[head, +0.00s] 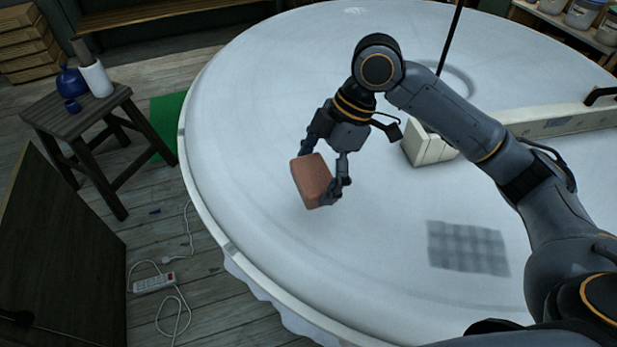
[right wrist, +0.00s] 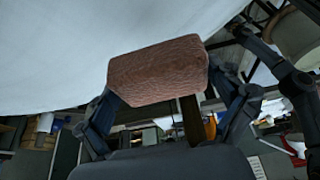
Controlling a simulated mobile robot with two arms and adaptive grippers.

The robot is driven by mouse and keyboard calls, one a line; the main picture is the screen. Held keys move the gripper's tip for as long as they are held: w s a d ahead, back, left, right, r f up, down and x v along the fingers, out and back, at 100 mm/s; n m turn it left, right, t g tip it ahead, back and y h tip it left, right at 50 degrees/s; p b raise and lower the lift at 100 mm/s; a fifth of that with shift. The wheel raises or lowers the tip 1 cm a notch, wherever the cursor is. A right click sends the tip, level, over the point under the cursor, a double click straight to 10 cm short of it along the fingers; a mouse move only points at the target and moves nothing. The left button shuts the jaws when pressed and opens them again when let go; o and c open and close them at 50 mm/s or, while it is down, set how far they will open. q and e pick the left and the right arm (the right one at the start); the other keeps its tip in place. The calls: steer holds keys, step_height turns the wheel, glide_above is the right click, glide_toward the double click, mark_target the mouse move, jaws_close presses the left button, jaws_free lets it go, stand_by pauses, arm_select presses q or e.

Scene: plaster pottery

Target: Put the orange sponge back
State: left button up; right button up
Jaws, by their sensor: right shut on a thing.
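The orange sponge (head: 312,181) is a brownish-orange block held above the large white round table (head: 260,240). My right gripper (head: 325,178) is shut on it, with a finger on each side. In the right wrist view the sponge (right wrist: 158,71) sits between the two fingers of my right gripper (right wrist: 170,100), with the white surface behind it. The sponge looks tilted and apart from the table in the head view. My left gripper is not in view.
A cream block (head: 428,148) stands on the table behind my right gripper, near a thin dark rod (head: 449,38). A grey chequered patch (head: 467,248) lies at the right front. A wooden stool (head: 75,125) holds blue and white vessels. A power strip (head: 153,283) lies on the floor.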

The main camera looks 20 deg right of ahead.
mark_target(309, 170)
steer(key=w+f, duration=0.1)
steer(key=w, duration=0.1)
steer(key=w+f, duration=0.2)
steer(key=w+f+p, duration=0.1)
steer(key=f, duration=0.1)
steer(key=shift+w+d+f, duration=0.2)
steer(key=shift+w+d, duration=0.1)
steer(key=shift+w, duration=0.1)
steer(key=shift+w+d+f, duration=0.1)
steer(key=shift+w+f, duration=0.5)
steer(key=shift+f, duration=0.15)
step_height(309, 170, down, 2)
steer(key=shift+f+p, duration=0.15)
steer(key=shift+p, duration=0.55)
steer(key=shift+f, duration=0.4)
steer(key=shift+f, duration=0.15)
steer(key=o, duration=0.7)
